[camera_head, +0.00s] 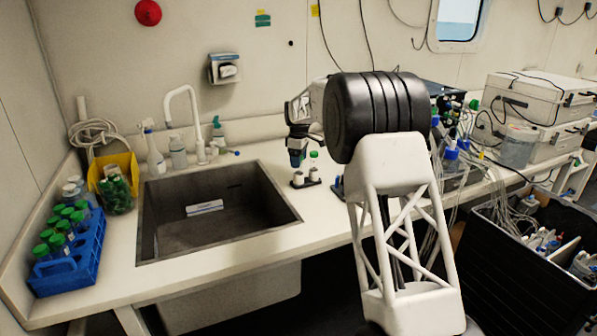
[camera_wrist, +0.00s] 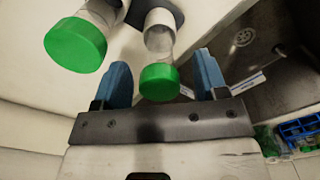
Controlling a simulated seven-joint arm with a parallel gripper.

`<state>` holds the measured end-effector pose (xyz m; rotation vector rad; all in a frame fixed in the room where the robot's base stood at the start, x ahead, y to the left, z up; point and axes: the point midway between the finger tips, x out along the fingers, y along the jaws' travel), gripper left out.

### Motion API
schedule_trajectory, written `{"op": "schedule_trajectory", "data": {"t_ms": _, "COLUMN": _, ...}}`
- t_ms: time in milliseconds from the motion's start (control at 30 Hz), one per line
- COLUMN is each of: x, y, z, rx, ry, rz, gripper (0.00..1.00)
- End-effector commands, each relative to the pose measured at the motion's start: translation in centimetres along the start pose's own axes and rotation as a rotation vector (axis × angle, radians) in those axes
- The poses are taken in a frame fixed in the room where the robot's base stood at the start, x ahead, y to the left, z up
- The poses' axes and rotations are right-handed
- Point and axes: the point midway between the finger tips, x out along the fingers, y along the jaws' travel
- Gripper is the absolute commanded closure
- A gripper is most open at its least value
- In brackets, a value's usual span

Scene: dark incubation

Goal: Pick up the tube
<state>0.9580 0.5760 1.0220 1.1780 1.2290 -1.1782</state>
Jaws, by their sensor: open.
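My gripper (camera_wrist: 162,78) is open, with one blue finger on each side of a green-capped clear tube (camera_wrist: 160,82). The cap lies between the fingers with a gap on both sides. A second green-capped tube (camera_wrist: 75,45) is outside the left finger, larger in the wrist view. In the head view my gripper (camera_head: 296,160) is over the counter right of the sink, next to a small holder (camera_head: 306,180). One green-capped tube (camera_head: 314,157) shows just right of it; my gripper may hide the other.
The sink (camera_head: 215,215) is left of my gripper. A blue rack (camera_head: 68,262) of green-capped tubes and a yellow bin (camera_head: 112,170) stand at the far left. Spray bottles (camera_head: 153,155) and a faucet (camera_head: 188,115) are behind the sink. Bottles and cables crowd the right counter.

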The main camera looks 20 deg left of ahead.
Motion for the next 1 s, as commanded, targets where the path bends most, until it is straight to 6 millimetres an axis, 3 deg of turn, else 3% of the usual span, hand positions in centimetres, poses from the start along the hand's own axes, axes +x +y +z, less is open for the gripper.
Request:
{"op": "schedule_trajectory", "data": {"t_ms": 67, "x": 0.0, "y": 0.0, "z": 0.0, "rx": 0.0, "ry": 0.0, "rz": 0.0, "gripper": 0.37}}
{"op": "schedule_trajectory", "data": {"t_ms": 467, "x": 0.0, "y": 0.0, "z": 0.0, "rx": 0.0, "ry": 0.0, "rz": 0.0, "gripper": 0.98}}
{"op": "schedule_trajectory", "data": {"t_ms": 767, "x": -0.2, "y": 0.0, "z": 0.0, "rx": 0.0, "ry": 0.0, "rz": 0.0, "gripper": 0.98}}
{"op": "schedule_trajectory", "data": {"t_ms": 1000, "x": -1.8, "y": 0.1, "z": 0.0, "rx": 0.0, "ry": 0.002, "rz": 0.003, "gripper": 0.98}}
